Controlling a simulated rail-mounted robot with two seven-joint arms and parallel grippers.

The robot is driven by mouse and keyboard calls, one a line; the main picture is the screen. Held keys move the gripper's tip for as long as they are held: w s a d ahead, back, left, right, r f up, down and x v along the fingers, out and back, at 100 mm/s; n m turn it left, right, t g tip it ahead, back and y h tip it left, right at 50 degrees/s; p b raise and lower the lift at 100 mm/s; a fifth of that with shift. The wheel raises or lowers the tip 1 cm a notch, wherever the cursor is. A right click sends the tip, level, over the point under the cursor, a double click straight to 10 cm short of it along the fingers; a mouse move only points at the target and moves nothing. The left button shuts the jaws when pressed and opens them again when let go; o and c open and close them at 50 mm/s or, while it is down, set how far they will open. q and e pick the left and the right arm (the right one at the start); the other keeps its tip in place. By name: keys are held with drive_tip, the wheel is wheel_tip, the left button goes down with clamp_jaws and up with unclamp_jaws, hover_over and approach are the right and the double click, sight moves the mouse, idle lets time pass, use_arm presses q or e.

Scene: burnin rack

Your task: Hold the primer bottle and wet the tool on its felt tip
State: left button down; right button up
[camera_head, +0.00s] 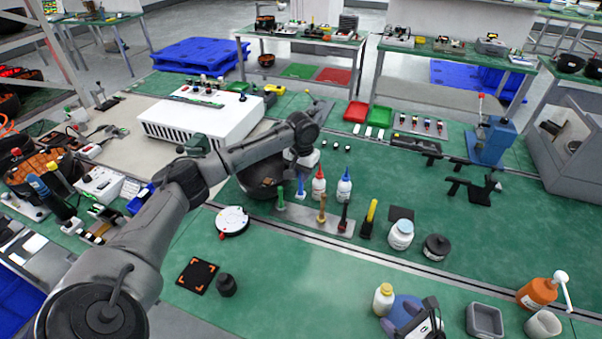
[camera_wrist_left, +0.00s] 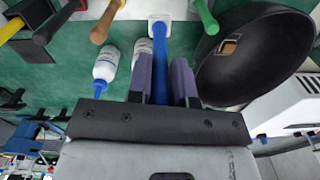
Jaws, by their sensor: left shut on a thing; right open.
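My left gripper (camera_head: 300,179) is shut on a blue-handled tool (camera_head: 300,190) at the tool rack (camera_head: 326,222). The left wrist view shows the blue handle (camera_wrist_left: 160,62) between its two pads. A white red-capped bottle (camera_head: 318,190) and a white blue-capped bottle (camera_head: 343,191) stand upright just right of it; a blue-tipped bottle (camera_wrist_left: 106,67) shows beside the fingers in the wrist view. A small cream, yellow-capped bottle (camera_head: 383,301) stands at the front. My right gripper (camera_head: 421,318) is open beside it, partly cut off. I cannot tell which bottle is the primer or see a felt tip.
A black bowl (camera_head: 258,184) lies close to the left gripper; it fills the wrist view's right side (camera_wrist_left: 262,60). Other handled tools, including a yellow one (camera_head: 369,218), stand nearby. A white jar (camera_head: 401,236) is further right. The green table (camera_head: 290,281) is clear at front centre.

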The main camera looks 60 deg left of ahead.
sight(389, 309)
use_arm(q)
wheel_tip(389, 309, down, 2)
drive_tip(key=shift+b, duration=0.45)
use_arm(e)
drive_tip(key=x, duration=0.3)
drive_tip(key=shift+a, duration=0.1)
use_arm(q)
drive_tip(key=shift+f+b, duration=0.3)
use_arm(e)
drive_tip(key=shift+x, duration=1.05)
drive_tip(key=shift+c, duration=0.3)
drive_tip(key=c, duration=0.6)
drive_tip(key=shift+f, duration=0.1)
